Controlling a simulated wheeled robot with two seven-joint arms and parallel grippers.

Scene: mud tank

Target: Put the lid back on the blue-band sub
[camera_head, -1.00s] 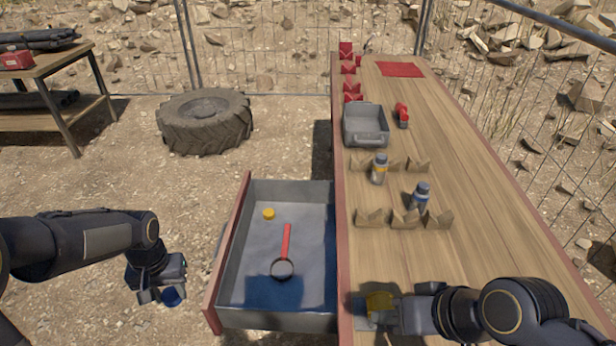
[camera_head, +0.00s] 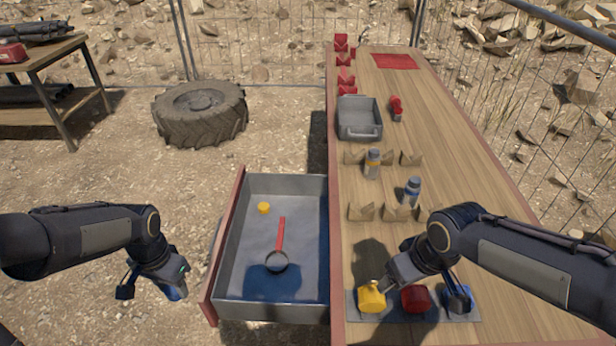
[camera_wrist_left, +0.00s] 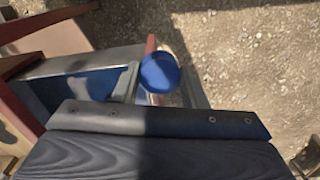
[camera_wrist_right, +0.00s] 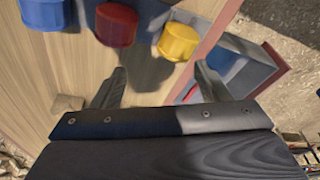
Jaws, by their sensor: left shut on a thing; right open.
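The blue-band sub (camera_head: 412,192) is a small grey bottle-like body standing on the table by the nearer row of wooden wedges. My left gripper (camera_head: 156,284) is shut on a blue lid (camera_head: 173,291), held in the air left of the open drawer; the lid shows as a round blue disc in the left wrist view (camera_wrist_left: 160,72). My right gripper (camera_wrist_right: 160,85) is open and empty above the table's near end, close to the yellow pot; in the head view my arm partly hides it.
A grey strip (camera_head: 395,319) at the near end bears yellow (camera_head: 372,296), red (camera_head: 415,299) and blue (camera_head: 457,299) pots. A yellow-band sub (camera_head: 373,163) stands farther back. The open drawer (camera_head: 240,292) holds a yellow cap (camera_head: 264,208) and a red-handled magnifier (camera_head: 281,236). A grey bin (camera_head: 358,132) stands behind.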

